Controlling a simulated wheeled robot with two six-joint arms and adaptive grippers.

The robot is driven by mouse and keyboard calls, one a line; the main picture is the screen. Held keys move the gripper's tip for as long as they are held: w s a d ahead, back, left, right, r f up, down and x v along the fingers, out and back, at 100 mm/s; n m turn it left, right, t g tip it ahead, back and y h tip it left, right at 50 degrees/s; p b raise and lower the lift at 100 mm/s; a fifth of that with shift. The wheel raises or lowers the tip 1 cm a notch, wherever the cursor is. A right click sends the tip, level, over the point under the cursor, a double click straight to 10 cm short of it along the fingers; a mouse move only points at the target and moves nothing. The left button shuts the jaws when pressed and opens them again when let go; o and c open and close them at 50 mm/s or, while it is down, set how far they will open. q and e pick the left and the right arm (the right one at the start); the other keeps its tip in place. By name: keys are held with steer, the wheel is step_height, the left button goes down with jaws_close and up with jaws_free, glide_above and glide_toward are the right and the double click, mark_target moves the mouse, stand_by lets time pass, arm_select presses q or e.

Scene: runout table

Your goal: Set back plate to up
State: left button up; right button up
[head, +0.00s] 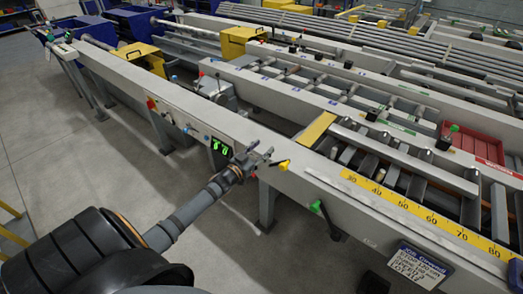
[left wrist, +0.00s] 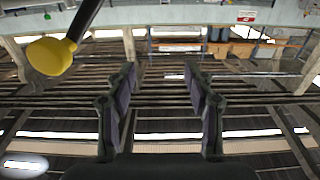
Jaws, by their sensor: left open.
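My left gripper (head: 262,158) is open and empty at the front face of the long grey runout table (head: 225,122). A lever with a yellow knob (head: 284,164) stands just right of its fingers, apart from them. In the left wrist view the yellow knob (left wrist: 50,57) on its black lever is at the upper left, outside the open fingers (left wrist: 160,105). A lever with a green knob (head: 315,206) is further right on the same face. I cannot tell which part is the back plate. My right gripper is not in view.
A yellow ruler scale (head: 430,217) runs along the table top at the right. A job sign (head: 418,266) hangs on the front, its text hard to read. Grey floor (head: 120,170) in front is clear.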

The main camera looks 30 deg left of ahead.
arm_select(q)
jaws_close()
stand_by(0.3)
stand_by(0.3)
jaws_free()
steer(key=shift+s, duration=0.1)
steer(key=s, duration=1.1)
steer(key=shift+s+a, duration=0.4)
steer(key=shift+a, duration=0.05)
